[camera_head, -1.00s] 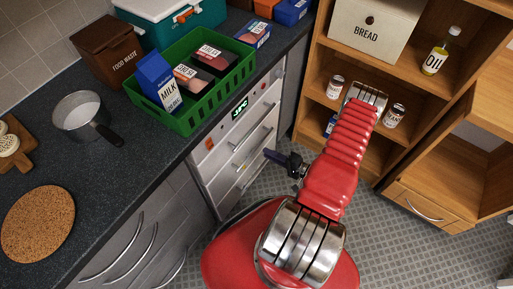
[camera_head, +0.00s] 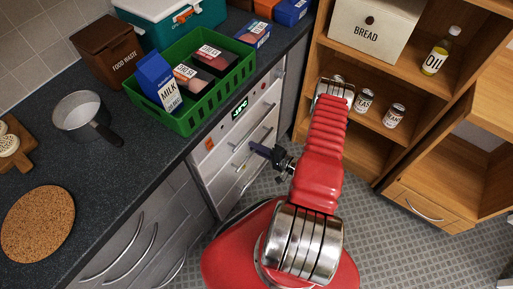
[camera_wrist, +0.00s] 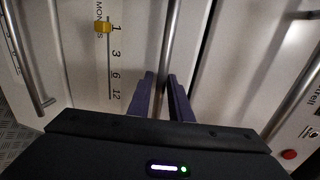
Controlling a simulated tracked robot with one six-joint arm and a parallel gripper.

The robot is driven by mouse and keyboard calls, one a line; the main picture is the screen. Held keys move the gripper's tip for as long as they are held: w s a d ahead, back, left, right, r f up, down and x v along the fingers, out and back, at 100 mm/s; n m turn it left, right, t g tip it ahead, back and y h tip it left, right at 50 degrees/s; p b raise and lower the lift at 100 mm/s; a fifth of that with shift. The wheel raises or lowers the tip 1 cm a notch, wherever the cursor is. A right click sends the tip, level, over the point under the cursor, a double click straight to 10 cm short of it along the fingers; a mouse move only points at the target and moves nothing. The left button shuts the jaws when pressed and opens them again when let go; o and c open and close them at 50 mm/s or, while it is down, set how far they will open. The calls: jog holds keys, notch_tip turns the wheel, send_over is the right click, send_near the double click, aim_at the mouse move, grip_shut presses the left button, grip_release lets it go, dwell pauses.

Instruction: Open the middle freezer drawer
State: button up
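The freezer (camera_head: 215,165) is a white front under the dark counter, with a green-lit display and several bar handles. Its drawers look closed. In the wrist view the front appears turned sideways, with the middle drawer's metal bar handle (camera_wrist: 170,45) running between my fingers. My gripper (camera_wrist: 163,95) is open, one dark blue finger on each side of that bar. I cannot tell whether either finger touches it. In the head view my gripper (camera_head: 259,149) is at the freezer front, just below a visible handle (camera_head: 255,138); its tips partly hide the front there.
Another bar handle (camera_wrist: 30,60) shows at left and one (camera_wrist: 295,100) at right in the wrist view. A green crate (camera_head: 215,100) stands on the counter above. An open wooden shelf (camera_head: 375,155) stands right of my arm. Tiled floor (camera_head: 385,245) is free at front right.

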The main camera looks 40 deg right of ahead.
jog(key=shift+c, duration=0.4)
grip_shut()
jog(key=shift+d, duration=0.25)
jog(key=shift+a, duration=0.2)
jog(key=shift+s+f, duration=0.1)
jog(key=shift+s, duration=0.05)
